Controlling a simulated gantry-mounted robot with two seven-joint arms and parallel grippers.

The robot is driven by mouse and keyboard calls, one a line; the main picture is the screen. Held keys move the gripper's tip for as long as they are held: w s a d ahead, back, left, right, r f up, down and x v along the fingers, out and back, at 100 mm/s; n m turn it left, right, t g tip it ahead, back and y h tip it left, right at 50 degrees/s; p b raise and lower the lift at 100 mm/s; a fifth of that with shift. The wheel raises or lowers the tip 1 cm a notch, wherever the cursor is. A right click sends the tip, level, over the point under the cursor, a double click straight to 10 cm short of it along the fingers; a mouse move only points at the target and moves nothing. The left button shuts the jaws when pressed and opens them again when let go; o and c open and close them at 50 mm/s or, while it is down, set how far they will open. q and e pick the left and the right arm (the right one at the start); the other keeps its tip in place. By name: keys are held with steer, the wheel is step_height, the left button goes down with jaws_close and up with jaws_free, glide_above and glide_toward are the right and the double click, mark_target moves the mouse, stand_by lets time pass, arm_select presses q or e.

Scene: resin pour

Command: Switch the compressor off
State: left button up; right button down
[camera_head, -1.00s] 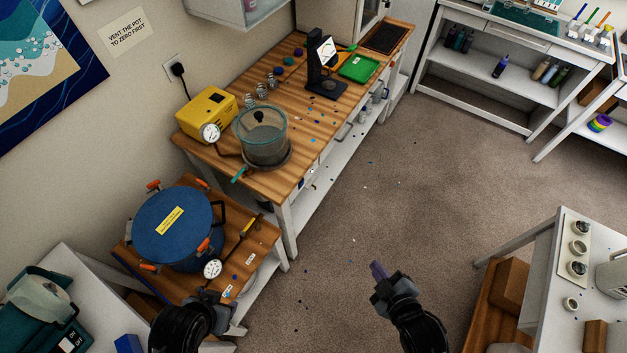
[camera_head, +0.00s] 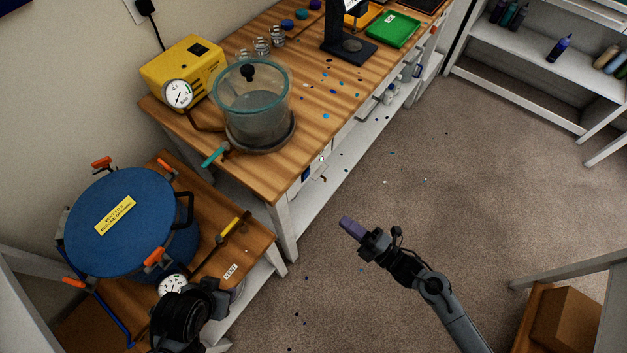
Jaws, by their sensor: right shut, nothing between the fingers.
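No machine marked as a compressor shows in the head view now. A blue pressure pot (camera_head: 118,225) with orange clamps and a yellow label stands on the low wooden stand at the left. A white gauge (camera_head: 173,286) is at its front, with a yellow-handled valve lever (camera_head: 234,228) and a "VENT" label beside it. My left gripper (camera_head: 217,292) is low beside the gauge, seen from behind; its fingertips are hidden.
A yellow pump box (camera_head: 184,70) with a gauge and a clear chamber (camera_head: 253,108) with a teal rim stand on the wooden bench (camera_head: 300,150). A cardboard box (camera_head: 568,318) sits at lower right. The carpet (camera_head: 420,210) between is mostly clear.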

mark_target(307, 174)
arm_select(q)
step_height(307, 174, down, 9)
steer(key=b, duration=0.7)
steer(key=shift+w, duration=0.25)
arm_select(e)
steer(key=w+d+f+n, duration=0.2)
steer(key=w+f, duration=0.2)
steer(key=w, duration=0.3)
steer(key=shift+f, duration=0.2)
steer(key=shift+w, duration=0.1)
arm_select(q)
steer(key=shift+f+b, duration=0.45)
arm_select(e)
steer(key=x, duration=1.4)
steer(key=shift+s+a, duration=0.1)
steer(key=shift+s, duration=0.15)
steer(key=shift+r, duration=0.1)
